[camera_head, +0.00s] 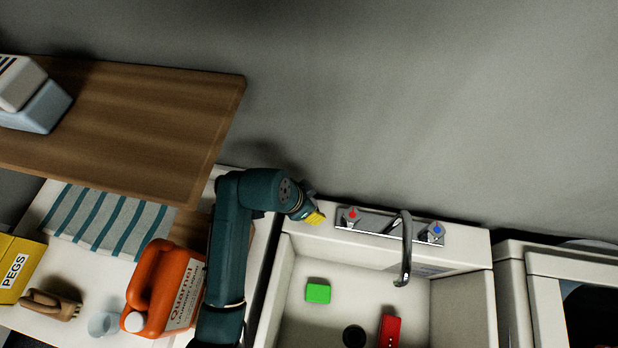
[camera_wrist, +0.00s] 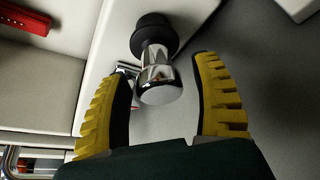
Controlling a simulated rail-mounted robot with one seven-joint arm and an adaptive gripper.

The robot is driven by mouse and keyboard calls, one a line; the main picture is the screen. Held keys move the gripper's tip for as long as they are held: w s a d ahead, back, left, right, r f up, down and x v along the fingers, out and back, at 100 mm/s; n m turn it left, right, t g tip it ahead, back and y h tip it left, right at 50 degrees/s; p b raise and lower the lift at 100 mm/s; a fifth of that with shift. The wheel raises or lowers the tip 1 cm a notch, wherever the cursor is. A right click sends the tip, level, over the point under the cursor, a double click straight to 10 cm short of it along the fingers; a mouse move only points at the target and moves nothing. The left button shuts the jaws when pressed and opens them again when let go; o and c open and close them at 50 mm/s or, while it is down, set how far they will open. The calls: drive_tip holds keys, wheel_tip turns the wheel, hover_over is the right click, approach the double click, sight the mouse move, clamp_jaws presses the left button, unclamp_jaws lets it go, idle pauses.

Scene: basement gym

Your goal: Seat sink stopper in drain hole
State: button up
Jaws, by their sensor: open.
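The sink stopper (camera_wrist: 157,62) shows in the wrist view, with a chrome knob and a wide black rubber base. It rests on a pale surface that looks like the sink's back ledge. My gripper (camera_wrist: 164,68) is open, its yellow ribbed fingers on either side of the knob, with a visible gap at the right finger. In the head view my gripper (camera_head: 313,218) is at the sink's back left corner, and the stopper is hidden there. The dark round drain hole (camera_head: 354,336) is in the basin floor, near the lower picture edge.
A green block (camera_head: 318,291) and a red box (camera_head: 390,331) lie in the basin near the drain. The chrome faucet (camera_head: 404,250) arches over the basin's back. An orange jug (camera_head: 157,287) stands left of my arm, and a wooden shelf (camera_head: 130,118) overhangs the left.

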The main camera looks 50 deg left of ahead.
drive_tip(key=x, duration=0.2)
drive_tip(key=shift+w+f, duration=0.15)
drive_tip(key=shift+f, duration=0.05)
drive_tip(key=shift+c, duration=0.4)
clamp_jaws()
drive_tip(key=shift+d, duration=0.1)
